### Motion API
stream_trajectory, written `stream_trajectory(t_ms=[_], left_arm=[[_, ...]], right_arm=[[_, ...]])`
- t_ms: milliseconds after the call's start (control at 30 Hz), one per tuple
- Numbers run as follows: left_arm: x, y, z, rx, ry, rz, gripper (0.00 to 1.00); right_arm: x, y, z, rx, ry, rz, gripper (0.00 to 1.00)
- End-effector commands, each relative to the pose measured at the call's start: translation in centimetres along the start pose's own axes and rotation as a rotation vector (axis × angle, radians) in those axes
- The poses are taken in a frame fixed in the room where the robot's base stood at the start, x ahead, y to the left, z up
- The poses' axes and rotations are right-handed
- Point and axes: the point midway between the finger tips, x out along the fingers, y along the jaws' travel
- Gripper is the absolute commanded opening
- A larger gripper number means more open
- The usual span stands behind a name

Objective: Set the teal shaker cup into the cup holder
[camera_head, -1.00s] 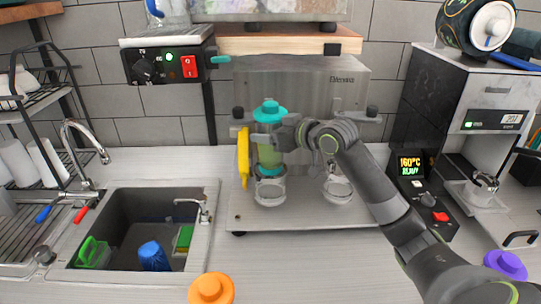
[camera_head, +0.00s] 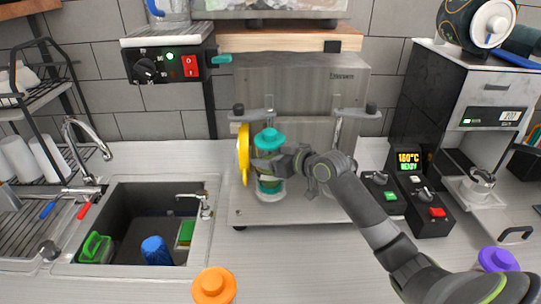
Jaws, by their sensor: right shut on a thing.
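The teal shaker cup (camera_head: 268,148) has a teal lid and a teal band near its base, and it stands upright. My right gripper (camera_head: 267,163) reaches in from the right and is shut on its middle. The cup's lower end shows within the clear cup holder (camera_head: 271,195) on the left side of the sealing machine's base (camera_head: 300,215). I cannot tell whether the cup rests on the holder's bottom. My left gripper is not in view.
A yellow part (camera_head: 243,153) stands close left of the cup. My right arm covers the right side of the machine base. An orange-lidded cup (camera_head: 213,286) and a purple-lidded one (camera_head: 497,260) are at the front. The sink (camera_head: 150,212) is at left.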

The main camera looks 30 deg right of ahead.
Motion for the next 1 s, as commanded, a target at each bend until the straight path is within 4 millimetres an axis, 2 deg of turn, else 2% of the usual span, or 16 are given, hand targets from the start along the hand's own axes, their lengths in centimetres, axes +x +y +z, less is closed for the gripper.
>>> stream_trajectory(t_ms=[100,133,300,567,700,867,1000], left_arm=[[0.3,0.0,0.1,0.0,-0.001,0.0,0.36],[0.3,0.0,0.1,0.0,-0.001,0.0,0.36],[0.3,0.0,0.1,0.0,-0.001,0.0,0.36],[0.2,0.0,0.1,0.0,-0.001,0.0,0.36],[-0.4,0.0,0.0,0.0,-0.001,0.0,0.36],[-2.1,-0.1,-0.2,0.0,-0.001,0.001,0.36],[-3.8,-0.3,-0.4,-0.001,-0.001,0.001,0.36]], right_arm=[[0.1,0.0,0.3,0.0,0.003,-0.001,0.28],[0.1,0.0,0.5,0.001,-0.001,0.0,0.67],[0.1,0.0,0.4,0.001,-0.001,0.0,0.87],[0.1,0.0,0.3,0.001,-0.001,0.0,0.87],[-0.2,0.0,-0.6,0.0,0.0,0.0,0.87],[-2.7,0.1,-0.6,-0.001,-0.005,0.002,0.87],[-5.5,0.1,-0.6,-0.002,-0.006,0.002,0.87]])
